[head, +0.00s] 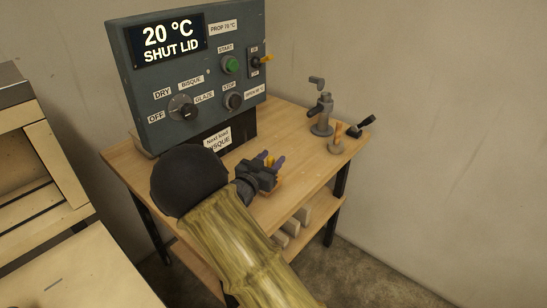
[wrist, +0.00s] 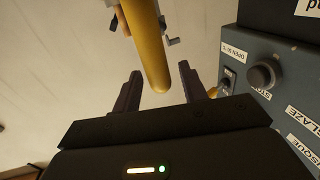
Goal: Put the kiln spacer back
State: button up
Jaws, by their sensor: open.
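My gripper (head: 270,162) is over the table in front of the control box, with its jaws open. In the wrist view, a rounded yellow rod (wrist: 152,55) reaches in from the top between the two open fingers (wrist: 160,72), with a gap on each side. Only a little yellow-orange shows between the fingers in the head view. I cannot tell whether this rod is the kiln spacer. Several pale grey blocks (head: 293,227) stand on the table's lower shelf, partly hidden by my arm.
The control box (head: 190,75) reads "20 °C SHUT LID" and stands at the back left of the wooden table (head: 290,125). A grey clamp-like stand (head: 321,118), a small wooden-handled piece (head: 337,139) and a black-handled lever (head: 361,127) are at the right. A pale box-like unit (head: 45,165) stands left.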

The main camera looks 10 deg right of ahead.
jog(key=v, duration=0.6)
jog(key=shift+d, duration=0.1)
dwell(0.3)
jog(key=shift+w+d+f+y, duration=0.25)
jog(key=shift+d+f+y, duration=0.05)
jog(key=shift+y, duration=0.3)
jog(key=f+y, duration=0.1)
jog(key=n+g+y, duration=0.1)
jog(key=y, duration=0.1)
jog(key=d+f+n+y, duration=0.1)
jog(key=shift+s+f+g+y, duration=0.3)
jog(key=shift+s+f+y, duration=0.05)
jog(key=shift+y, duration=0.05)
jog(key=s+y, duration=0.1)
jog(key=s+f+n+g+y, duration=0.1)
jog(key=s+n+g+y, duration=0.1)
jog(key=s, duration=0.1)
jog(key=shift+a+f+y, duration=0.15)
jog(key=shift+a+y, duration=0.1)
jog(key=shift+y, duration=0.05)
jog(key=s+d+n+g+y, duration=0.2)
jog(key=s+n+g, duration=0.2)
jog(key=s, duration=1.6)
jog(key=g, duration=0.3)
jog(key=shift+s+d+f+n+y, duration=0.15)
jog(key=shift+s+d+n+y, duration=0.05)
jog(key=shift+d+n+y, duration=0.15)
